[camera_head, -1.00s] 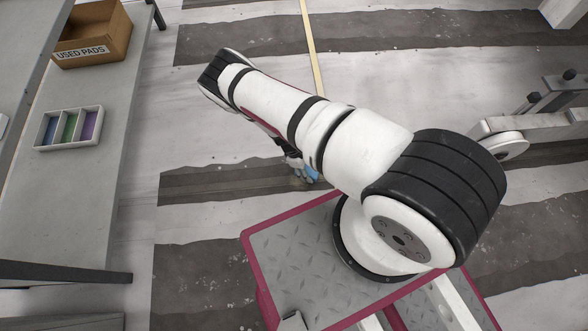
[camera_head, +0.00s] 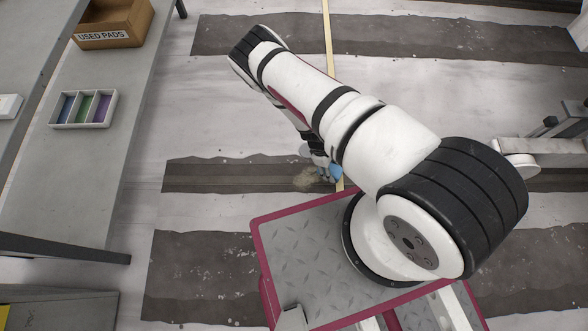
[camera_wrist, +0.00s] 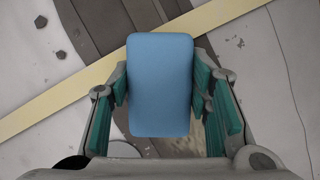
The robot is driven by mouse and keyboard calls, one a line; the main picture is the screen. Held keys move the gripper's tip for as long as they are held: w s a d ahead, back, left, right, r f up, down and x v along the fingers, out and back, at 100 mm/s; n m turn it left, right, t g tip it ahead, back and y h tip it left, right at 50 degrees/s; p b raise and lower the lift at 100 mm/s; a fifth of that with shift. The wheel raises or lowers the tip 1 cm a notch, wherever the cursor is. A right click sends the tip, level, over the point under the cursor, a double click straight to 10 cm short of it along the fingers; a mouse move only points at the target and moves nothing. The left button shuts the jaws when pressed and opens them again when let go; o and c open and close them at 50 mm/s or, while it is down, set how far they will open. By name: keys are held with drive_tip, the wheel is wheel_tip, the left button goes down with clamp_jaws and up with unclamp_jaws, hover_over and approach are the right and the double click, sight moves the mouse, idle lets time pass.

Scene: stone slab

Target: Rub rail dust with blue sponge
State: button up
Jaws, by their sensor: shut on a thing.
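My gripper (camera_wrist: 160,95) is shut on the blue sponge (camera_wrist: 160,70), which sits between its two green-padded fingers in the wrist view. In the head view the blue sponge (camera_head: 336,171) shows small, just past my arm, low over the dark rail strip. A patch of tan dust (camera_head: 308,179) lies on the rail (camera_head: 230,177) just left of the sponge. In the wrist view the dust (camera_wrist: 182,147) shows partly, below the sponge and between the fingers. Whether the sponge touches the rail cannot be told.
A grey table on the left bears a tray (camera_head: 84,109) with blue, green and purple pads and a cardboard box (camera_head: 115,22) marked USED PADS. A yellow strip (camera_head: 328,60) crosses the floor. A grey metal fixture (camera_head: 560,148) stands at the right.

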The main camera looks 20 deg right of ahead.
sight(332, 169)
drive_tip(key=shift+r+p, duration=1.9)
drive_tip(key=shift+r, duration=0.85)
